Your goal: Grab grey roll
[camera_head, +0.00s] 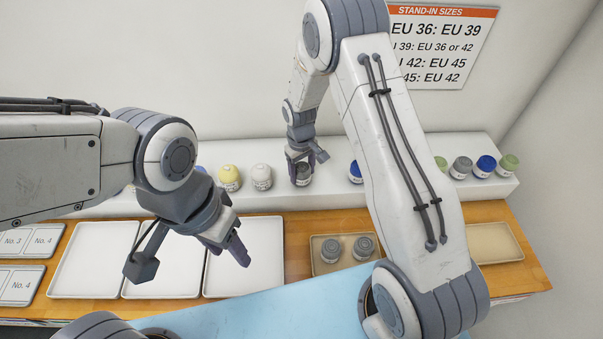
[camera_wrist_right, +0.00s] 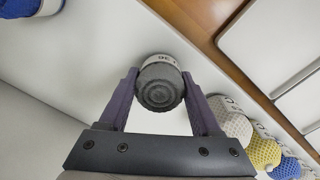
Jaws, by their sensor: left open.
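A grey roll (camera_head: 303,178) stands upright on the white ledge at the back. My right gripper (camera_head: 300,157) has come down over it from above. In the right wrist view the grey roll (camera_wrist_right: 160,85) sits between the two fingers of the right gripper (camera_wrist_right: 161,88), which press close on both its sides. Its pale label shows on the far side. Two more grey rolls (camera_head: 332,249) stand in a beige tray (camera_head: 318,268) below the ledge. My left gripper (camera_head: 228,250) is open and empty above the white trays.
The white ledge (camera_head: 325,190) also bears yellow, white, blue, green and grey rolls. White empty trays (camera_head: 240,281) lie on the wooden table at left, near number cards (camera_head: 38,241). Another beige tray (camera_head: 495,243) is at right. A size sign (camera_head: 440,45) hangs on the wall.

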